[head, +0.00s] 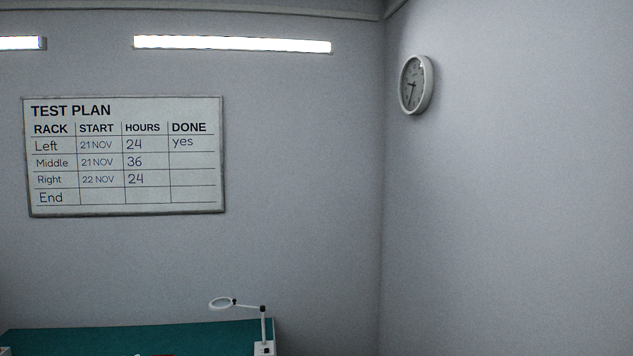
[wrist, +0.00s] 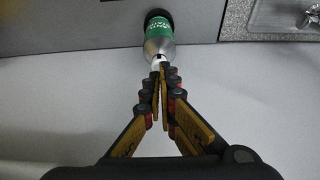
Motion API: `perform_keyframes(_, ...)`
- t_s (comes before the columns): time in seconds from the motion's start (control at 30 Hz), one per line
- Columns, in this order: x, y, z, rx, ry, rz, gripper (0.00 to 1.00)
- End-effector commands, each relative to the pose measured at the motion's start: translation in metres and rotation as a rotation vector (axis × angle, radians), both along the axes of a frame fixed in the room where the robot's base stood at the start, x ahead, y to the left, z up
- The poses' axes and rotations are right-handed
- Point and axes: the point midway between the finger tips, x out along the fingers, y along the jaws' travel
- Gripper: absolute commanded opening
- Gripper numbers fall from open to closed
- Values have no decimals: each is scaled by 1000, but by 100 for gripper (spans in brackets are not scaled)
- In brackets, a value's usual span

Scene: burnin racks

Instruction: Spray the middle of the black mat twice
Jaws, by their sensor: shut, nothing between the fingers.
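In the wrist view a can or bottle (wrist: 158,28) has a green label, silver shoulders and a black end pointing away from me. A small white part sits at its near end. My gripper (wrist: 160,68) is shut and empty. Its fingertips are in front of the can's near end and overlap it in the picture; I cannot tell whether they touch. The black mat is in neither view. My gripper does not show in the head view.
The wrist view shows a pale surface (wrist: 60,100), a grey panel behind it and a shiny object (wrist: 308,18) at top right. The head view shows a green-topped bench (head: 130,340), a magnifier lamp (head: 263,330), a test plan board (head: 125,155) and a wall clock (head: 416,85).

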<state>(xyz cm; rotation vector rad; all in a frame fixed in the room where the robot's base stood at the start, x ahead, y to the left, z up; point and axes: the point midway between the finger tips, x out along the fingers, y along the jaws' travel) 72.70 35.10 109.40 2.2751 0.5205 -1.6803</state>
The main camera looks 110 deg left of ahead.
Motion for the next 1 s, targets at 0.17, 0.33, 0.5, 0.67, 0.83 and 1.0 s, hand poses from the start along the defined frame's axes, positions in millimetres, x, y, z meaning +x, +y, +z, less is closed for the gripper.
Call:
perform_keyframes(0.17,1,0,18,1,-3,0,0)
perform_keyframes(0.33,1,0,33,1,-3,0,0)
perform_keyframes(0.5,0,0,44,1,-2,0,0)
perform_keyframes(0.67,0,0,45,0,-1,0,0)
perform_keyframes(0.83,0,0,45,0,-1,0,0)
perform_keyframes(1.0,0,0,45,0,-1,0,0)
